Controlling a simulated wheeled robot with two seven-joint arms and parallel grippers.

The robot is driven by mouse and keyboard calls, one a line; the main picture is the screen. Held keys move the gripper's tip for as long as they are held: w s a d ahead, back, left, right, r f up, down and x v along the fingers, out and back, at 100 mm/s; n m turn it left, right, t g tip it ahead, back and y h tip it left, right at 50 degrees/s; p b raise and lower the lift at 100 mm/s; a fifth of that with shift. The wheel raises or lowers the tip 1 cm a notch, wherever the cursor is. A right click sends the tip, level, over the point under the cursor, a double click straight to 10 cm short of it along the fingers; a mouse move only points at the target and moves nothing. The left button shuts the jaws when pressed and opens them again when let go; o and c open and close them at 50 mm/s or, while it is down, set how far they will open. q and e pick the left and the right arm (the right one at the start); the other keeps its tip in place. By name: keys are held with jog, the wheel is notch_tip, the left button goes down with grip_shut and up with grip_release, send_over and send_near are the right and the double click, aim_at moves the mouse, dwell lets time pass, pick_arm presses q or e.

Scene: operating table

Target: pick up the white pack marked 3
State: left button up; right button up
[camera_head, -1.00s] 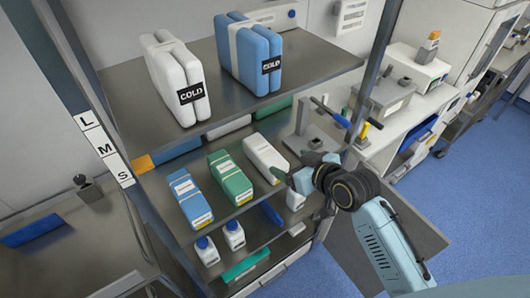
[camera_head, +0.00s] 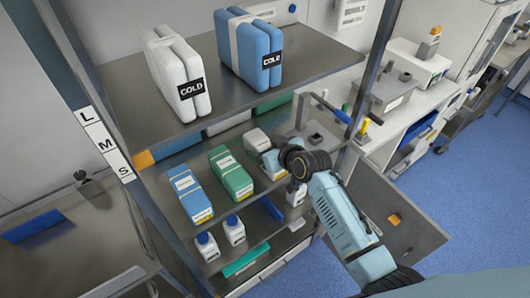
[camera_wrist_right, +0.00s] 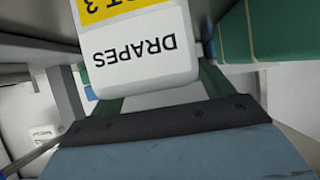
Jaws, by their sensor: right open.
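In the right wrist view the white pack (camera_wrist_right: 140,55) shows close up, with upside-down text "DRAPES" and a yellow band ending in 3. My right gripper (camera_head: 268,160) is open at the front end of this pack. Its two fingers stand on either side of the pack's end in the wrist view; whether they touch it I cannot tell. My left gripper is not in view.
A green pack (camera_head: 231,174) and a blue pack (camera_head: 188,194) lie to the left on the same shelf (camera_head: 207,151). White and blue COLD packs (camera_head: 173,72) stand on the shelf above. Small white bottles (camera_head: 207,247) stand below. A rack post (camera_head: 372,65) rises at the right.

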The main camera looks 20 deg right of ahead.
jog(key=shift+w+a+f, duration=0.15)
jog(key=shift+w+f, duration=0.15)
jog(key=shift+w, duration=0.2)
jog(key=c, duration=1.2)
